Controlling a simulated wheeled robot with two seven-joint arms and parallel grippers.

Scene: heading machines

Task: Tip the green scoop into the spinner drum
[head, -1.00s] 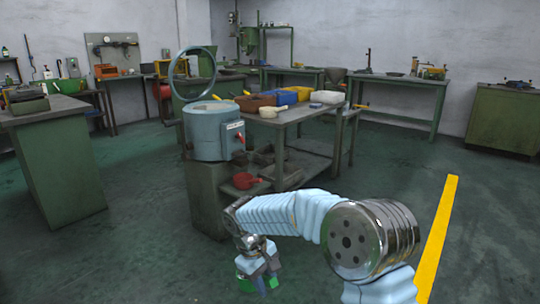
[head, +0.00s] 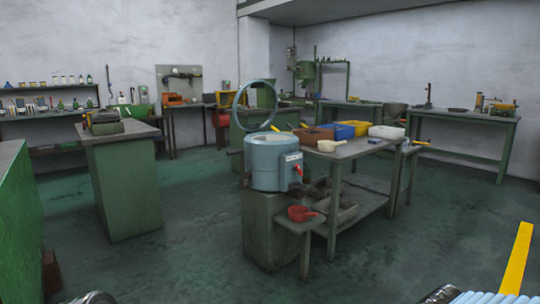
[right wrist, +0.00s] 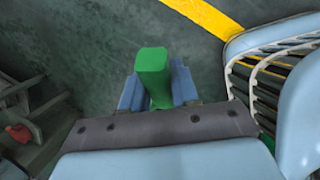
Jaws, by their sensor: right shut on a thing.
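The spinner drum (head: 274,162) is a blue-grey cylinder on a green pedestal, a little right of the middle in the head view. Its round lid ring (head: 255,106) stands raised at the back left, and a red lever is on its right side. In the right wrist view my right gripper (right wrist: 158,92) is shut on a green block-like part, the green scoop's handle (right wrist: 153,70). The scoop's bowl is mostly hidden behind the gripper. In the head view the right gripper and scoop are out of frame. My left gripper is not in view.
A bench (head: 350,150) beside the drum carries brown, blue, yellow and white bins and a cream scoop (head: 330,146). A red scoop (head: 300,214) sits on a low stand before it. A green cabinet (head: 125,185) stands left. The floor in front is clear.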

